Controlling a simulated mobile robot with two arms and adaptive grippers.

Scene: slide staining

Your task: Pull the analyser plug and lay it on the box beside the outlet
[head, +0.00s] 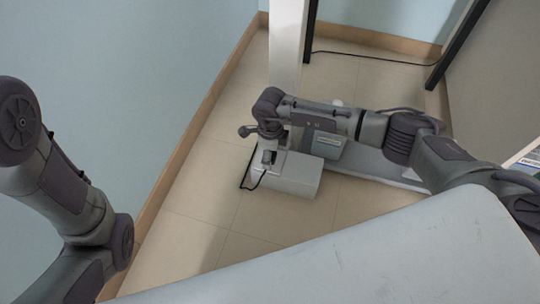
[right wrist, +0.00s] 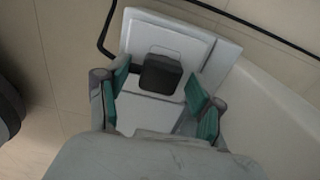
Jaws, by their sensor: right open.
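A dark, squarish plug (right wrist: 161,73) sits against a white panel (right wrist: 172,38) in the right wrist view. It lies between the fingertips of my right gripper (right wrist: 158,84), whose green pads stand apart with gaps on both sides of it. My right gripper (head: 268,157) also shows in the head view, pointing down over a white box (head: 298,179) on the floor. The plug is too small to make out in the head view. My left arm is at the left edge, with its gripper out of view.
A black cable (head: 248,177) runs along the box's left side. A grey-white surface (head: 390,255) fills the lower right. A white post (head: 287,45) stands behind the box. A wall with a wooden skirting (head: 190,133) is at left. Tiled floor (head: 205,205) left of the box is clear.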

